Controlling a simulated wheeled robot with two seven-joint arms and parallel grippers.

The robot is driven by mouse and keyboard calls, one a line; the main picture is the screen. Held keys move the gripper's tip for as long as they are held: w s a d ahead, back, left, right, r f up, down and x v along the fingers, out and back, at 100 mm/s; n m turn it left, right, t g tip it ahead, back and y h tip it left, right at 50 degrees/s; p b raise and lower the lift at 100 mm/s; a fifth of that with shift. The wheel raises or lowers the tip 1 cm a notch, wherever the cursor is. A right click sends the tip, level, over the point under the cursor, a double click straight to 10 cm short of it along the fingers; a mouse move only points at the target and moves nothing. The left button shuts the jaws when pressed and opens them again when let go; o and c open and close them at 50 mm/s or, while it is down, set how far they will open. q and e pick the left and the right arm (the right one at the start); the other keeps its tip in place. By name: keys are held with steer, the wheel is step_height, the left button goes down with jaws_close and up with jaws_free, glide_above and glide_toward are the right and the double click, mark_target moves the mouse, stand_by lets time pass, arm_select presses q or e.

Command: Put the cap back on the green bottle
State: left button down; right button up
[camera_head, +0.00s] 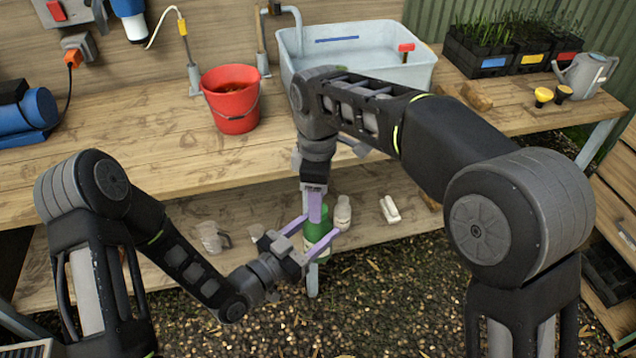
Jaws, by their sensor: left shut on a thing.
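The green bottle (314,232) stands upright over the lower shelf's front edge, between the purple fingers of my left gripper (322,226), which is shut on its body. My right gripper (315,206) points straight down at the bottle's top from above. Its purple fingers show nearly edge-on and hide the bottle's neck. I cannot see the cap, nor tell whether the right fingers hold it.
A small white bottle (342,212) stands just right of the green one. White pieces (389,208) lie farther right on the lower shelf (180,275). Clear jars (212,237) stand left. Above are a red bucket (230,102) and a pale basin (420,70).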

steer(key=shift+f, duration=1)
jaws_close()
steer(key=m, duration=1.1)
steer(key=shift+w+m, duration=0.1)
steer(key=shift+m, duration=0.2)
steer(key=shift+o, duration=0.8)
jaws_free()
